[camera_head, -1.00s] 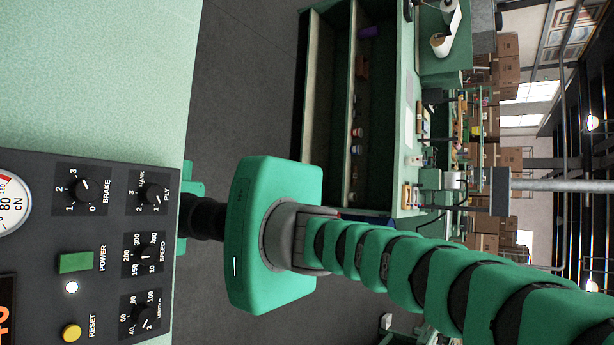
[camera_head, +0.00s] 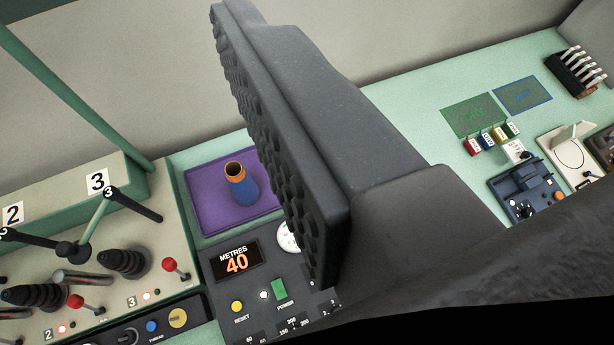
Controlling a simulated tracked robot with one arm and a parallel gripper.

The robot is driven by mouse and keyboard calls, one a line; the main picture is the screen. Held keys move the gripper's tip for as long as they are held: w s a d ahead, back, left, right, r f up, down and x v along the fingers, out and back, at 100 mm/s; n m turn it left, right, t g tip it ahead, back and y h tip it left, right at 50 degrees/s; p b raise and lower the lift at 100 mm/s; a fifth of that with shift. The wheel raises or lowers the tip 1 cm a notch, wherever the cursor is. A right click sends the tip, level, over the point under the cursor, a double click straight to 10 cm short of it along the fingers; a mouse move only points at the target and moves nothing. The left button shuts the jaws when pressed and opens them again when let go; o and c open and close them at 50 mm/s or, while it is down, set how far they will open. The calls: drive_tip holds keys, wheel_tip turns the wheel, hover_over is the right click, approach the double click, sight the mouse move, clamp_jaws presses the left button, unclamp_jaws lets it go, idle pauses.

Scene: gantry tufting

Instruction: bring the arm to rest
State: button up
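My gripper (camera_head: 310,140) shows as one large dark grey finger with a studded pad, slanting across the middle of the head camera view. Its other finger is out of the picture. The studded face is bare, with nothing pressed against it, so the gripper looks open and empty. The finger covers part of the bench behind it and part of the dark control box (camera_head: 222,293). A dark part of the same mechanism fills the lower right. The rest of my arm is not clearly visible now.
Levers with red knobs (camera_head: 169,264) stand at left. Small coloured boxes (camera_head: 487,138), green and blue mats (camera_head: 473,106) and a dark blue device (camera_head: 527,190) lie at right.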

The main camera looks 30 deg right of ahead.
drive_tip(key=s+r, duration=0.1)
drive_tip(key=s+n+t, duration=0.1)
drive_tip(key=s, duration=0.1)
drive_tip(key=shift+d+r, duration=0.1)
drive_tip(key=shift+r, duration=0.25)
drive_tip(key=shift+f, duration=0.1)
wheel_tip(320, 180, down, 5)
drive_tip(key=b, duration=0.4)
drive_tip(key=shift+r+b, duration=0.2)
drive_tip(key=shift+b, duration=0.15)
